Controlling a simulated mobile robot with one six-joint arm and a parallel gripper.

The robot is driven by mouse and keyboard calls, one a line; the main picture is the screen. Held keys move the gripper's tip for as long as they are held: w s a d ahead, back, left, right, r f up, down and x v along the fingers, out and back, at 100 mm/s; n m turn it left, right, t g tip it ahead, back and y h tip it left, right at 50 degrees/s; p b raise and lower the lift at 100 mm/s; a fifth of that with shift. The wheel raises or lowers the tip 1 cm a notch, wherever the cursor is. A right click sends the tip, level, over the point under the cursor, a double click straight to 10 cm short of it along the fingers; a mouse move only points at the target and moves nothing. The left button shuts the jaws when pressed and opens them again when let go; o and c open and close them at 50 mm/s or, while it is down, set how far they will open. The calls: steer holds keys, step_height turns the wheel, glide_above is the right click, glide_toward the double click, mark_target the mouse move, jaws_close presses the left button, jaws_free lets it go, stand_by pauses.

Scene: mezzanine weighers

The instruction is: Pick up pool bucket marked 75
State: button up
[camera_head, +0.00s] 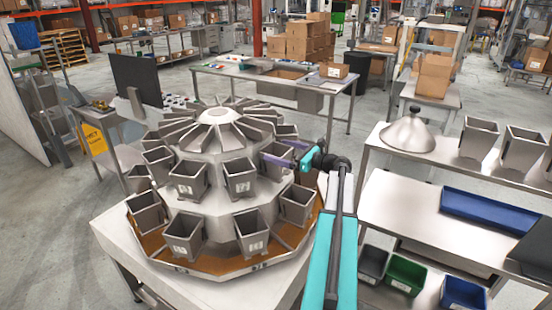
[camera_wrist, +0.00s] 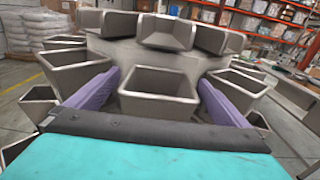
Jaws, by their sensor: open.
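A round multihead weigher (camera_head: 215,165) carries several grey open-topped buckets in an upper and a lower ring. My gripper (camera_head: 287,153) reaches its right side, purple fingers apart. In the wrist view, one upper bucket (camera_wrist: 158,105) stands between my open fingers (camera_wrist: 159,82); that bucket also shows in the head view (camera_head: 274,165). Its marking is hidden, so I cannot tell whether it is the one marked 75. White labels show on front buckets, such as one upper bucket (camera_head: 240,180) and one lower bucket (camera_head: 251,232), but the numbers are too small to read surely.
Neighbouring buckets (camera_wrist: 77,75) (camera_wrist: 236,90) flank my fingers closely. At the right, a steel bench (camera_head: 410,205) has a shelf with a cone (camera_head: 407,134) and two loose buckets (camera_head: 478,138), and bins below. A dark screen (camera_head: 136,78) stands behind the weigher.

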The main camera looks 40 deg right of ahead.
steer(key=shift+x, duration=1)
steer(key=c, duration=1.4)
steer(key=shift+r, duration=0.2)
steer(key=shift+r+b, duration=0.3)
steer(key=shift+r, duration=0.15)
steer(key=b+v, duration=0.1)
steer(key=v, duration=0.5)
steer(key=b+v, duration=0.2)
steer(key=v, duration=0.4)
steer(key=b+v, duration=0.2)
steer(key=v, duration=0.4)
steer(key=shift+f, duration=0.4)
